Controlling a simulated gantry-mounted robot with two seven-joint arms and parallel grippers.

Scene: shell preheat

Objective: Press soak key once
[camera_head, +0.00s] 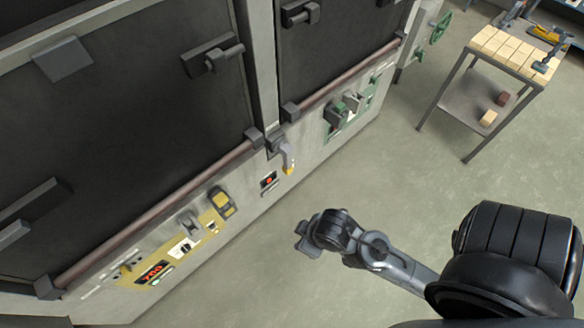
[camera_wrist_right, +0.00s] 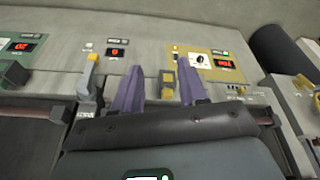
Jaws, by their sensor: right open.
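A yellow control panel (camera_head: 170,262) on the lower furnace front has a red number display (camera_head: 153,273), a small lit green key (camera_head: 156,283), a dial (camera_head: 183,247) and a yellow lever (camera_head: 221,202). I cannot read which key is the soak key. The right wrist view shows the panel (camera_wrist_right: 207,73) too, with its red display (camera_wrist_right: 223,64) and dial (camera_wrist_right: 199,58). My right gripper (camera_head: 304,238) is in front of the furnace, apart from the panel. It is open, its two purple fingers (camera_wrist_right: 159,72) spread, with nothing between them. My left gripper is not in view.
A green panel (camera_head: 352,106) lies farther right. A rail (camera_head: 160,214) runs above the panels. A brick-topped cart (camera_head: 478,93) stands far right; the floor between is clear.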

